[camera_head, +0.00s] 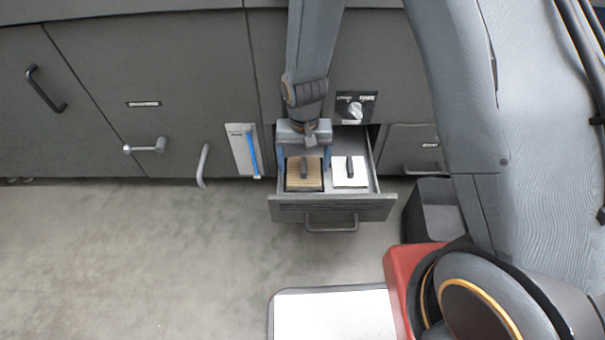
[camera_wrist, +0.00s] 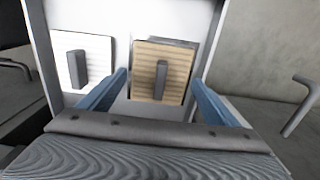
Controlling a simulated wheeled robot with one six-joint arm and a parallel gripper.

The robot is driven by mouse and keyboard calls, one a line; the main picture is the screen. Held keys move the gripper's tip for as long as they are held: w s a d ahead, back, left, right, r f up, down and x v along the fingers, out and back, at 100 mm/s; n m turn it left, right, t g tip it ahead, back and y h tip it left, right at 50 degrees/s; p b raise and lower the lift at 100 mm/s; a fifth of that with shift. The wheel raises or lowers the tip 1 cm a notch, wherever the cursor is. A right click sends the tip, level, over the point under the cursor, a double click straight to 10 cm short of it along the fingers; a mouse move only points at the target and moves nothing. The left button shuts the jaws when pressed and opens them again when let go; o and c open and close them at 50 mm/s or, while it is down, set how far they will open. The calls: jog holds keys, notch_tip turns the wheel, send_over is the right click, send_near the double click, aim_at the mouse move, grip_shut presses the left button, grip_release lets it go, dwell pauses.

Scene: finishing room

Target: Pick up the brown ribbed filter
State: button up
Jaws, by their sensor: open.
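The brown ribbed filter (camera_head: 304,181) lies in the left part of an open drawer (camera_head: 333,207), with a dark upright handle on its top. It also shows in the wrist view (camera_wrist: 178,73), between my two blue fingers. My gripper (camera_head: 304,165) is open and reaches down into the drawer from above. Its fingers (camera_wrist: 158,92) stand to either side of the brown filter, and I see no grip on it. A white filter (camera_head: 350,172) with a similar handle lies beside it on the right, and shows at left in the wrist view (camera_wrist: 82,62).
Grey cabinet fronts (camera_head: 150,90) with handles and a knob (camera_head: 354,109) surround the drawer. A dark bin (camera_head: 431,207) stands right of the drawer. A white-topped surface (camera_head: 335,315) is at the bottom. The floor (camera_head: 130,255) at left is clear.

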jog(key=shift+f, duration=0.75)
jog(key=c, duration=0.9)
jog(key=shift+o, duration=0.2)
jog(key=shift+r, duration=0.1)
